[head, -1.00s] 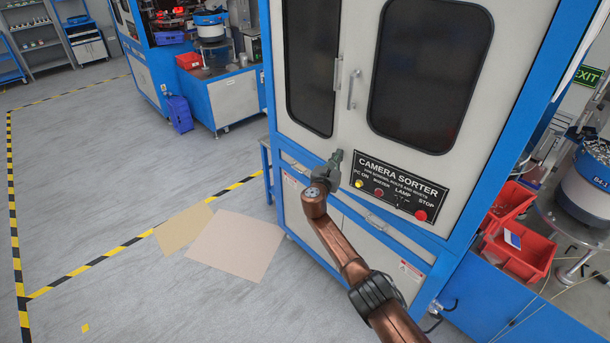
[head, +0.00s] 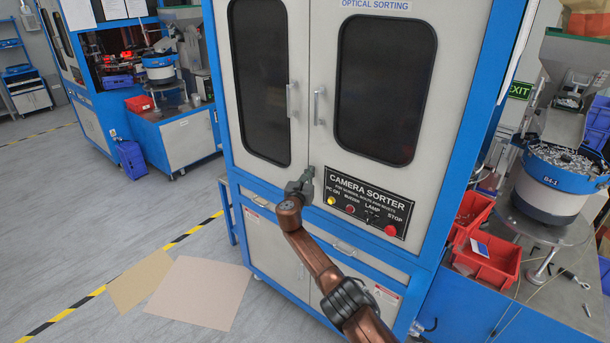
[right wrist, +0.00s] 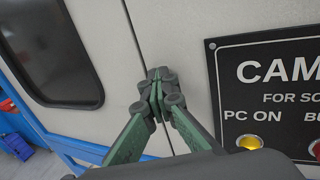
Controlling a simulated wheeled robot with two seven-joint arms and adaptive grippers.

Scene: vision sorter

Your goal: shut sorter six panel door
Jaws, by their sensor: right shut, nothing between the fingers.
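The camera sorter cabinet has a left door panel (head: 296,30) and a right door panel (head: 450,110), both light grey with dark windows. A narrow seam runs between them, and the two look nearly flush. Each has an upright handle by the seam, the left one (head: 290,101) and the right one (head: 318,106). My right gripper (head: 306,173) is shut and empty, at the lower seam left of the black control plate (head: 368,203). In the right wrist view its fingertips (right wrist: 158,78) lie over the seam; contact with the panel cannot be told. My left gripper is out of view.
A blue bowl feeder (head: 555,185) and red bins (head: 492,262) stand right of the cabinet. Another blue machine (head: 88,125) stands at the back left. Two flat sheets (head: 200,292) lie on the open floor at left.

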